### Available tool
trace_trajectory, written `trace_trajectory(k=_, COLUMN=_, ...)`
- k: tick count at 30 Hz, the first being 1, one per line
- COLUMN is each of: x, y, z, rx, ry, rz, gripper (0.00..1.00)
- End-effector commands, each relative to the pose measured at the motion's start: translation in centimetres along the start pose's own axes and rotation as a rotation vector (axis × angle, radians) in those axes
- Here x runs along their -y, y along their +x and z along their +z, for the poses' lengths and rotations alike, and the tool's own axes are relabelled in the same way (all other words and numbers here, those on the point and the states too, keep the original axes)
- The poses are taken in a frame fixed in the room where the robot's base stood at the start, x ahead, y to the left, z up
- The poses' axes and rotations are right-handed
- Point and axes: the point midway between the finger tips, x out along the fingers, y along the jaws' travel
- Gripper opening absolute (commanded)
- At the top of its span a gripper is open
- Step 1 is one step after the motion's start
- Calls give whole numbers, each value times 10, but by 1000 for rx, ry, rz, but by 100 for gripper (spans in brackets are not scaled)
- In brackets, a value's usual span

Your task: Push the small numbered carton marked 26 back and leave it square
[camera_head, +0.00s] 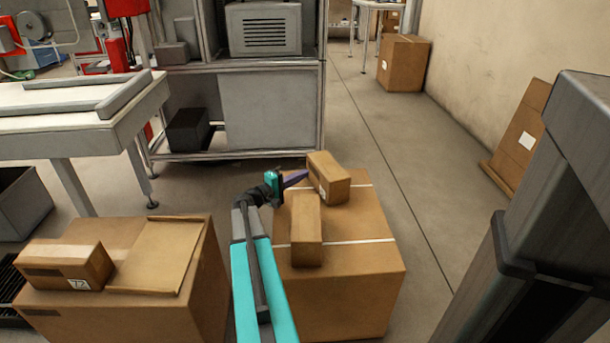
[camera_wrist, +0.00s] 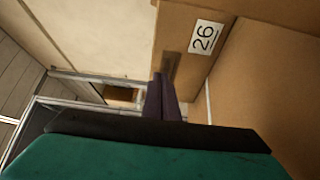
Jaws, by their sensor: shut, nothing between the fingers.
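The carton marked 26 (camera_head: 328,178) is a small brown box on top of a large carton (camera_head: 345,240), near its back edge. It sits turned at an angle to the large carton's edges. In the wrist view its side with the white 26 label (camera_wrist: 205,38) faces the camera. My gripper (camera_head: 297,178) has shut purple fingers pointing at the carton's left side. In the wrist view the fingertips (camera_wrist: 162,85) are close to the carton's lower edge; I cannot tell whether they touch.
A second small carton (camera_head: 306,230) stands on the large carton, just in front of the 26 carton. At left, a carton marked 72 (camera_head: 65,265) and a flat brown piece (camera_head: 155,258) lie on another large box. A grey cabinet (camera_head: 270,110) stands behind.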

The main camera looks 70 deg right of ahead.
Motion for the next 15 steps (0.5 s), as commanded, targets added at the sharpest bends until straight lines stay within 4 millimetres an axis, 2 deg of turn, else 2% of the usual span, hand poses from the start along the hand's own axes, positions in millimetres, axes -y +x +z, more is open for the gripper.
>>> trace_trajectory(k=9, x=1, y=-46, z=8, rx=1, ry=1, rz=0, gripper=0)
trace_trajectory(k=15, x=0, y=-62, z=10, rx=3, ry=1, rz=0, gripper=0)
